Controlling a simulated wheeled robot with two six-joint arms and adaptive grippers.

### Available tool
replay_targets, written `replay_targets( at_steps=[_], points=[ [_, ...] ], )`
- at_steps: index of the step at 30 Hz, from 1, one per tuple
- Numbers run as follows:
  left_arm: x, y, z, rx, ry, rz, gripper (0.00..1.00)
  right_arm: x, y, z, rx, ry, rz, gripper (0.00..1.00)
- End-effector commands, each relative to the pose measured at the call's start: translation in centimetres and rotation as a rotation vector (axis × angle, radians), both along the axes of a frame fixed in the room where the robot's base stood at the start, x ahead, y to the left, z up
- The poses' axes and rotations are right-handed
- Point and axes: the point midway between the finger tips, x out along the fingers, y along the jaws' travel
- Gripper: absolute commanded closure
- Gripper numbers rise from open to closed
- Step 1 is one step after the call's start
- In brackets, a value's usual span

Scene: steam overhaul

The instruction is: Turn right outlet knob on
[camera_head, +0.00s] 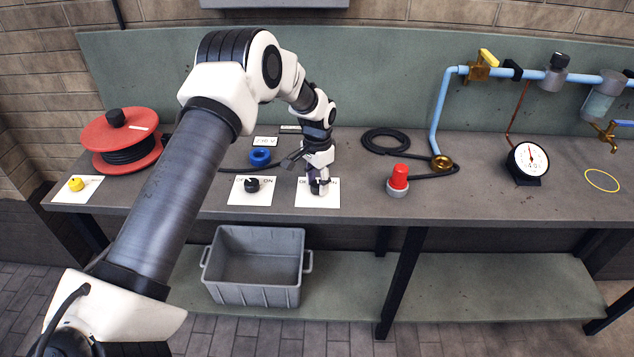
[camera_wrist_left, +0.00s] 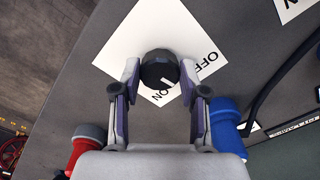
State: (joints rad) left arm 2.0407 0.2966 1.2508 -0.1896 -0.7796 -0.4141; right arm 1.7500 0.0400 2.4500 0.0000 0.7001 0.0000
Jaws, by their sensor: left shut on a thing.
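The right outlet knob is a black round knob (camera_wrist_left: 160,69) with a white pointer mark, on a white card (camera_wrist_left: 118,52) lettered OFF and ON. In the left wrist view the mark points toward the lettered side, near ON. My left gripper (camera_wrist_left: 160,84) has its two fingers on either side of this knob and is shut on it. In the head view my left gripper (camera_head: 318,187) reaches down over the card (camera_head: 329,200) and largely hides the knob. A second black knob (camera_head: 252,185) stands on its own card to the left. My right gripper is not in view.
A red lamp-like piece with grey base (camera_head: 397,182) stands right of the knob. A red cable reel (camera_head: 120,140) is at the far left, a pressure gauge (camera_head: 527,163) at the right. A grey crate (camera_head: 255,293) sits below the bench.

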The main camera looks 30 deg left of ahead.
Motion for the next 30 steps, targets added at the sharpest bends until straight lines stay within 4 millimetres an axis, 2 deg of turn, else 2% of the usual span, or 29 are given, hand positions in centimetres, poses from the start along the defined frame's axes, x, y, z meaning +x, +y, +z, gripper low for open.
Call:
replay_targets(
  at_steps=[18,30],
  points=[
    [-0.2,-0.1,-0.4,-0.002,0.006,-0.581,0.92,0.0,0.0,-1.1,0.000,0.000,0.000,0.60],
    [-0.2,-0.1,-0.4,-0.002,0.008,-0.863,0.92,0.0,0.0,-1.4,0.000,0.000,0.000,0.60]
  ],
)
